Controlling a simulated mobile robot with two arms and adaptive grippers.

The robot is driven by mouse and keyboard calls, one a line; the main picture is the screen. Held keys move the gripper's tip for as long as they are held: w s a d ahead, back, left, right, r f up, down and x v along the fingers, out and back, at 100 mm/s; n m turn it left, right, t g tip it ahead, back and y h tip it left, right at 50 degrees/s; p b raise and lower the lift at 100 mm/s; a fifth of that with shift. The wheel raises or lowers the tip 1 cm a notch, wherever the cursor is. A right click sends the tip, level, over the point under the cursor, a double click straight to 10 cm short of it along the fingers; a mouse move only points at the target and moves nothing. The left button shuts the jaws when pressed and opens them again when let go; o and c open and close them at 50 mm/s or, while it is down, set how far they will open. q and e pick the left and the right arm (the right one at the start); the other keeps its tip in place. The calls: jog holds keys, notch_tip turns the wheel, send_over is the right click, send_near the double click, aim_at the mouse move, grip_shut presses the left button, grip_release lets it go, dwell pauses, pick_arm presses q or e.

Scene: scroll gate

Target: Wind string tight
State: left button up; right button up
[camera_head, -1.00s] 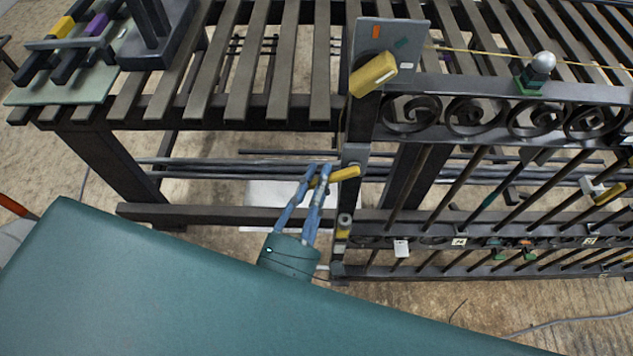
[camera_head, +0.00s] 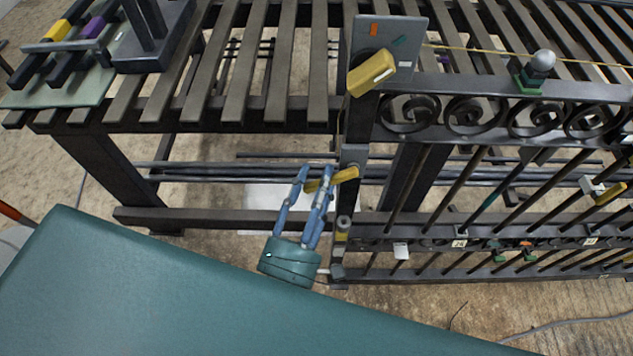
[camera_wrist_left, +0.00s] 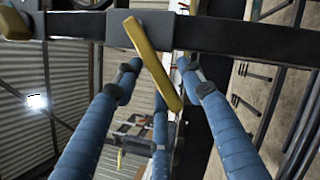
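A thin yellow string (camera_head: 520,56) runs tautly or nearly so along the top of the scroll gate (camera_head: 470,90), from the grey plate (camera_head: 408,38) at its left end to the right. A yellow handle (camera_head: 371,73) sits on that plate. A lower yellow handle (camera_head: 346,174) juts left from the gate's end post. My left gripper (camera_head: 317,172), with blue fingers, is at this lower handle. In the left wrist view the handle (camera_wrist_left: 150,62) lies between the spread fingertips (camera_wrist_left: 160,75); contact is unclear. My right gripper is not in view.
A slatted black bench (camera_head: 240,70) stands behind, with a green board (camera_head: 60,98) carrying dark bars at upper left. A domed silver knob (camera_head: 541,64) stands on the gate's top rail. Bare floor (camera_head: 440,315) shows in front of the gate.

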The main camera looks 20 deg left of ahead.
pick_arm(q)
jog(key=v, duration=1.2)
